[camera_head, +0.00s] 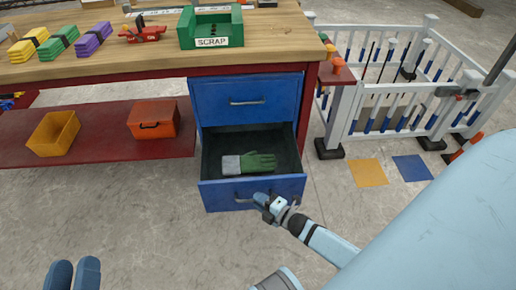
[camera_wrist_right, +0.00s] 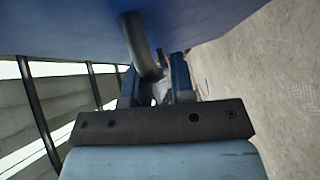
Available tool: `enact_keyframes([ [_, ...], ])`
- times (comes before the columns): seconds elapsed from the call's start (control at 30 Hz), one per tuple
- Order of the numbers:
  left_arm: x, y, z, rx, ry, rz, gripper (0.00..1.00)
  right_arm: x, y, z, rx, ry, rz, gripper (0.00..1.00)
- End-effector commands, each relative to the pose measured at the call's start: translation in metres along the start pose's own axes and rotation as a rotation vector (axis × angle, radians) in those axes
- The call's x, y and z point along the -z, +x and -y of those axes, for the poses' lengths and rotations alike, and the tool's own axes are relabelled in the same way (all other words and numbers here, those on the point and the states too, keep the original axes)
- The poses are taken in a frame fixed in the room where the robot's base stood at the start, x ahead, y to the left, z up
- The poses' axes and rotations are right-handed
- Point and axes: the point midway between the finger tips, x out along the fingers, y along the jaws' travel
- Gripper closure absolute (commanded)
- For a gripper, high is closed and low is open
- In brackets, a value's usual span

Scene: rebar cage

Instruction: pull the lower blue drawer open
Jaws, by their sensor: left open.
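The lower blue drawer (camera_head: 222,198) is pulled out under the workbench. A green and grey glove (camera_head: 250,162) lies inside it. My right gripper (camera_head: 266,203) is at the lower drawer's handle (camera_head: 240,196), in front of the drawer face. In the right wrist view the grey handle bar (camera_wrist_right: 145,45) runs between the blue fingers (camera_wrist_right: 155,85), which appear shut on it; the fingertips are partly hidden. My left gripper (camera_head: 74,275) is open and empty at the bottom left, away from the drawer.
The upper blue drawer (camera_head: 245,100) is closed. A red shelf (camera_head: 95,140) holds a yellow bin (camera_head: 53,133) and an orange box (camera_head: 153,119). A green scrap bin (camera_head: 211,27) stands on the bench top. A white fence (camera_head: 390,95) stands at right. The floor before the drawer is clear.

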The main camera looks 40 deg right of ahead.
Motion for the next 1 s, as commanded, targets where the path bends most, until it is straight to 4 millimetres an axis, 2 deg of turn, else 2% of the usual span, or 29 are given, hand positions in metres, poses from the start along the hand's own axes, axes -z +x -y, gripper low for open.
enact_keyframes([
  [0.23, 0.021, 0.000, -0.004, 0.006, 0.003, -0.068, 0.57, 0.000, -0.054, -0.002, 0.005, 0.000, 0.002, 0.77],
  [0.33, 0.024, -0.001, -0.003, 0.014, 0.008, -0.070, 0.57, 0.001, -0.077, -0.002, 0.004, 0.000, 0.002, 0.77],
  [0.5, 0.011, -0.003, 0.004, 0.042, 0.017, -0.001, 0.57, 0.000, -0.108, -0.002, 0.003, 0.001, 0.001, 0.77],
  [0.7, 0.002, -0.004, 0.008, 0.057, 0.024, 0.041, 0.57, -0.001, -0.127, -0.001, 0.001, 0.000, 0.001, 0.77],
  [1.0, 0.000, -0.004, 0.009, 0.059, 0.026, 0.047, 0.57, -0.001, -0.129, 0.000, 0.001, 0.000, 0.001, 0.77],
])
